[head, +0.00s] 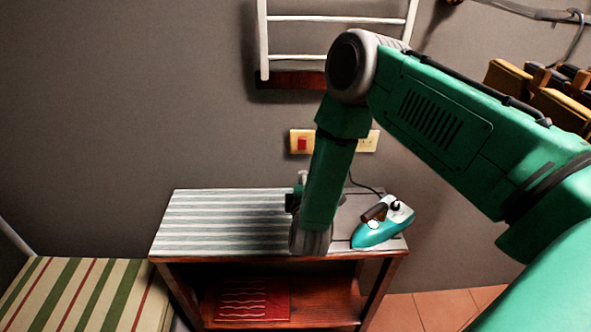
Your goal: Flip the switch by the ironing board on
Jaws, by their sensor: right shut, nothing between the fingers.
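The red switch (302,143) sits on a cream wall plate above the ironing board (215,220), a wooden unit with a grey-and-white striped top. My right arm comes in from the right and bends down in front of the wall, covering part of the plate. My right gripper (299,186) is low over the board's top, below the switch and apart from it in the picture. It is small and partly hidden by my forearm, and it is shut and empty. My left gripper is not in view.
A teal iron (372,233) with a cord stands on the right end of the board, close to my wrist. A white rack (290,58) hangs above the switch. Hanging items (555,105) are at the upper right. A striped bed or bench (80,295) is at the lower left.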

